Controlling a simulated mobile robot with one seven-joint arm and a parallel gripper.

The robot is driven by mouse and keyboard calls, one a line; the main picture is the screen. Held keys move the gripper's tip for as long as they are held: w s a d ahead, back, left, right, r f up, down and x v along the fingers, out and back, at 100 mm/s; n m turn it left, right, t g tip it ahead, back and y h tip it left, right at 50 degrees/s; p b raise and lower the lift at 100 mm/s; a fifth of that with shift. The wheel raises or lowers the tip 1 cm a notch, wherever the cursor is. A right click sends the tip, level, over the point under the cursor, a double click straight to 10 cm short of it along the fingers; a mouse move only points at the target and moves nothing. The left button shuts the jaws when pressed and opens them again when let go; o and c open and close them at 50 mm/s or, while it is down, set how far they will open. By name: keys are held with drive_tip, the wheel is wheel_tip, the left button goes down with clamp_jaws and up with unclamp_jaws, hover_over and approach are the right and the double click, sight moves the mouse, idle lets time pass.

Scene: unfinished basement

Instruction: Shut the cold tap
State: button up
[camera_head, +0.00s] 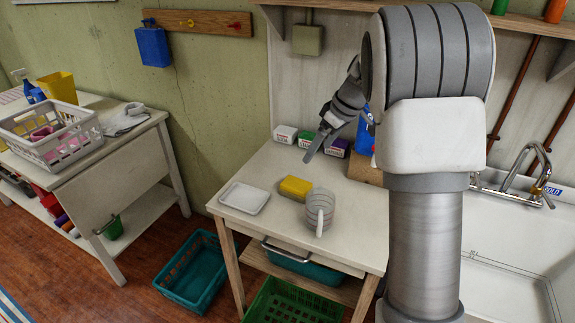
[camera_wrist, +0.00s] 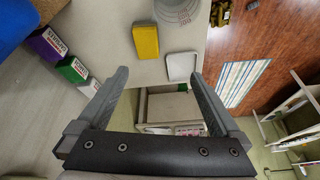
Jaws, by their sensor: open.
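I cannot tell whether water runs. My gripper (camera_head: 318,147) is over the worktable, far left of the faucet. In the wrist view my gripper (camera_wrist: 160,76) is open and empty, its fingers wide apart. The faucet is not in the wrist view.
The worktable (camera_head: 265,222) bears a yellow sponge (camera_head: 295,187), a clear jug (camera_head: 320,209), a white tray (camera_head: 244,198) and small boxes (camera_head: 285,134) at the back. The sink basin (camera_head: 500,293) is right of my arm. Crates (camera_head: 193,271) stand on the floor.

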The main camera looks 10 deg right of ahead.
drive_tip(key=w+d+f+n+p, duration=0.1)
drive_tip(key=w+f+n+p, duration=0.1)
drive_tip(key=w+f, duration=0.15)
approach(297, 184)
drive_tip(key=x, duration=0.5)
drive_tip(key=shift+w+d+p, duration=0.2)
drive_tip(key=shift+w+p, duration=0.15)
drive_tip(key=shift+s+a+p+x, duration=0.15)
drive_tip(key=shift+p+x, duration=0.1)
drive_tip(key=shift+x, duration=1.15)
drive_tip(key=shift+s+a+p+x, duration=0.15)
drive_tip(key=shift+p+x, duration=0.1)
drive_tip(key=shift+x, duration=1.15)
drive_tip(key=shift+d, duration=0.1)
drive_tip(key=c, duration=1.4)
drive_tip(key=shift+r, duration=0.15)
